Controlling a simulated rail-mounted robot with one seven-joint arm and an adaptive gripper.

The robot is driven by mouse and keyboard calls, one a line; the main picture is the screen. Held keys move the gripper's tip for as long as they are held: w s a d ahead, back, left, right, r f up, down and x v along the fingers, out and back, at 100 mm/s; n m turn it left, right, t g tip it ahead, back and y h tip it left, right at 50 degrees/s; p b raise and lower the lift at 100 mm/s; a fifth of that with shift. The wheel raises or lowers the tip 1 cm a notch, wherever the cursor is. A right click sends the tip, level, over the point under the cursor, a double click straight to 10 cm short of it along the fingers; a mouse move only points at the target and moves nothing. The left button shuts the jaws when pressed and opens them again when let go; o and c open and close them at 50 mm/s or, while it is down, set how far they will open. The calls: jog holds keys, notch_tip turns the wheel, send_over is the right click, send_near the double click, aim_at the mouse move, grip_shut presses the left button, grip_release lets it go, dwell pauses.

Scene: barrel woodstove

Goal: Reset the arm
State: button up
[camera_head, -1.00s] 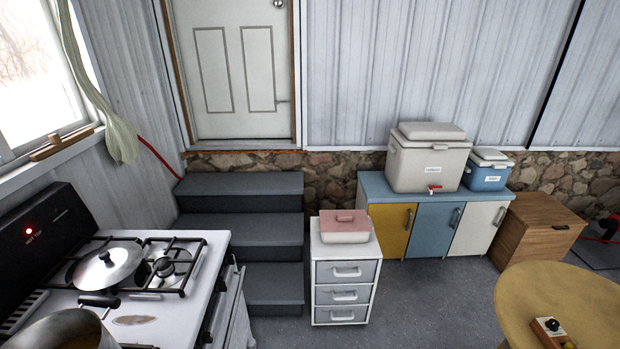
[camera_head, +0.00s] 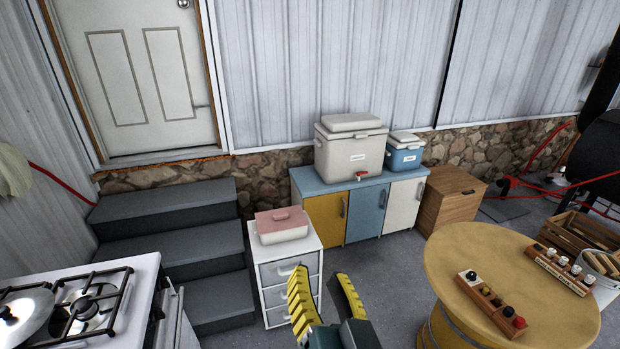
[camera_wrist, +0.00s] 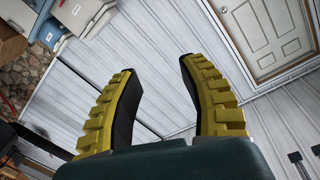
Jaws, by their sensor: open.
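My gripper (camera_head: 326,298) shows at the bottom middle of the head view, with its yellow ribbed fingers pointing up and spread apart. It is open, with nothing between the fingers. In the wrist view my gripper (camera_wrist: 160,88) is also open and empty, with the pale metal wall behind it. The gripper appears in front of the white drawer unit (camera_head: 272,272) in the head view and partly hides its right side. I cannot tell how far apart they are. The rest of my arm is mostly out of view.
A pink-lidded box (camera_head: 281,226) sits on the drawer unit. A stove (camera_head: 125,275) with pans is at left, beside grey steps (camera_head: 165,215). A round wooden table (camera_head: 455,250) with small racks stands at right. Coolers (camera_head: 350,150) stand on a coloured cabinet (camera_head: 300,180) behind.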

jog(key=s+d+r+n+t+h+p, duration=0.1)
jog(key=s+d+r+t+h, duration=0.2)
jog(key=r, duration=0.4)
jog(key=s+d+r+n+t+h, duration=0.2)
jog(key=s+d+r, duration=0.1)
jog(key=s+r, duration=0.3)
notch_tip(320, 180, up, 25)
jog(key=p, duration=2.5)
jog(key=shift+w+a+r+m+y+p, duration=0.2)
jog(key=shift+w+m+y+p, duration=0.1)
jog(key=shift+w+m+p, duration=0.1)
